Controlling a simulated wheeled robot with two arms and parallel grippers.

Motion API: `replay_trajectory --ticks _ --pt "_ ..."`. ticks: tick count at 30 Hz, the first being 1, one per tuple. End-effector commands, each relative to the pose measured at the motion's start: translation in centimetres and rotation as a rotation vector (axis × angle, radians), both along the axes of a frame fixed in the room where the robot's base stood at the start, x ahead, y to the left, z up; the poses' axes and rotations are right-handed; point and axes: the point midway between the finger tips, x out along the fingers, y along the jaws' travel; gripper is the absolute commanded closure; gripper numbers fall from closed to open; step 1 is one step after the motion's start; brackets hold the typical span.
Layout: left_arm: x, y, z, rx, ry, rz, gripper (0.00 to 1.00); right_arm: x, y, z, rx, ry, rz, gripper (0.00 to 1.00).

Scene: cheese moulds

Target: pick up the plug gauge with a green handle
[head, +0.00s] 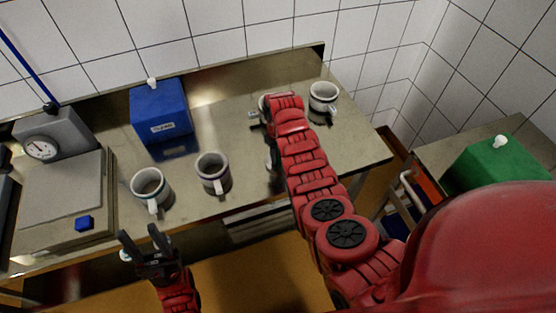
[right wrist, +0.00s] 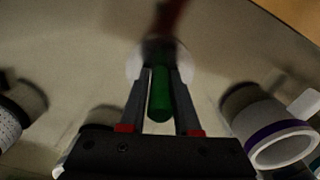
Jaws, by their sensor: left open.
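The green handle (right wrist: 160,97) of the plug gauge shows in the right wrist view, between the two fingers of my right gripper (right wrist: 160,75). Its far end meets a blurred pale round shape at the fingertips. Whether the fingers press on the handle is not clear. In the head view my right arm reaches over the bench and hides the gauge. My left gripper (head: 140,237) is open and empty in front of the bench's near edge.
A blue box (head: 160,110) and a scale (head: 62,190) are left. A green box (head: 497,165) is right. A purple-banded mug (right wrist: 280,140) is near my right gripper.

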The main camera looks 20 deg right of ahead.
Motion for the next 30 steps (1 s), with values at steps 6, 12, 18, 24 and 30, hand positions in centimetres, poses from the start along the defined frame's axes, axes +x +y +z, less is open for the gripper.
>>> replay_trajectory --ticks 6,12,18,24,30 --pt "0.00 0.00 0.00 0.000 0.000 0.000 0.50 0.02 0.01 0.02 0.000 0.000 0.000 1.00" --pt "-0.01 0.00 0.00 0.000 0.000 0.000 0.50 0.02 0.01 0.03 0.000 -0.001 0.000 1.00" --pt "0.00 0.00 0.01 0.000 0.000 0.000 0.50 0.03 0.00 0.04 0.000 -0.001 0.000 1.00" --pt "0.00 0.00 0.01 0.000 0.000 0.000 0.50 0.05 0.01 0.06 0.000 -0.001 0.000 1.00" --pt "0.00 0.00 0.01 0.000 0.000 0.000 0.50 0.04 0.00 0.06 0.000 -0.001 0.000 1.00"
